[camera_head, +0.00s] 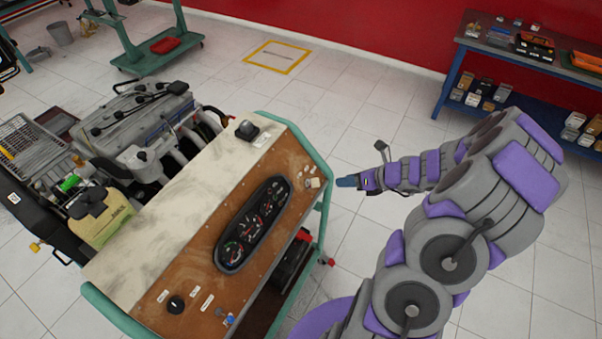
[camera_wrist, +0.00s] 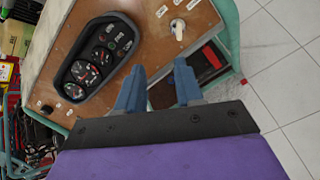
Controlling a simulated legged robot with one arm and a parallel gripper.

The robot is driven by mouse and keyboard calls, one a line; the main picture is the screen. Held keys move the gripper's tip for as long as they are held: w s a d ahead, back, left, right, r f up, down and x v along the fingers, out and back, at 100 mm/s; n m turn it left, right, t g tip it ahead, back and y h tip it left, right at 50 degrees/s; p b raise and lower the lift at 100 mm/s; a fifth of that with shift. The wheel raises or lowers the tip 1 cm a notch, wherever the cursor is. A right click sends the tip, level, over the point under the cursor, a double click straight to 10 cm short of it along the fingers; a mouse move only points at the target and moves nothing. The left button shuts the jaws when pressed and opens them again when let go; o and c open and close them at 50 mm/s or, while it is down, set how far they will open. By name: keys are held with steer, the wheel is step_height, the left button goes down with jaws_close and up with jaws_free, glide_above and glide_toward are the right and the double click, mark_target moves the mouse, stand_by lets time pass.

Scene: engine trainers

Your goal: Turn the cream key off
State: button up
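The cream key (camera_wrist: 178,28) sits on a round switch at the upper right corner of the brown panel in the wrist view. In the head view it is small at the panel's right edge (camera_head: 315,183). Its exact angle is hard to tell. My gripper (camera_wrist: 160,75) is open and empty, its two blue fingers apart and pointing toward the panel. The key lies beyond the fingertips, toward the right finger, and is not touched. In the head view my gripper (camera_head: 344,182) hangs just right of the panel edge, beside the key.
The engine trainer's brown panel (camera_head: 190,268) carries a dark gauge cluster (camera_head: 252,222), a black knob (camera_head: 176,305) and a blue item (camera_head: 229,319). A green frame (camera_head: 327,210) edges the panel beside my gripper. A blue workbench (camera_head: 445,90) stands at the back right. Tiled floor between is clear.

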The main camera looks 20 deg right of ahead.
step_height(320, 180, down, 2)
steer(key=d+m, duration=0.2)
steer(key=d, duration=0.1)
steer(key=b, duration=0.2)
glide_toward(316, 183)
steer(key=x, duration=0.4)
steer(key=shift+t, duration=0.3)
steer(key=x, duration=0.2)
steer(key=b+x, duration=0.1)
steer(key=d+x, duration=0.1)
steer(key=x, duration=0.1)
steer(key=shift+w+f, duration=0.3)
steer(key=shift+f, duration=0.2)
steer(key=shift+w+a+f, duration=0.1)
steer(key=shift+w+a, duration=0.15)
steer(key=shift+a, duration=0.55)
steer(key=shift+d, duration=0.4)
steer(key=c, duration=0.6)
steer(key=shift+a, duration=0.1)
jaws_close()
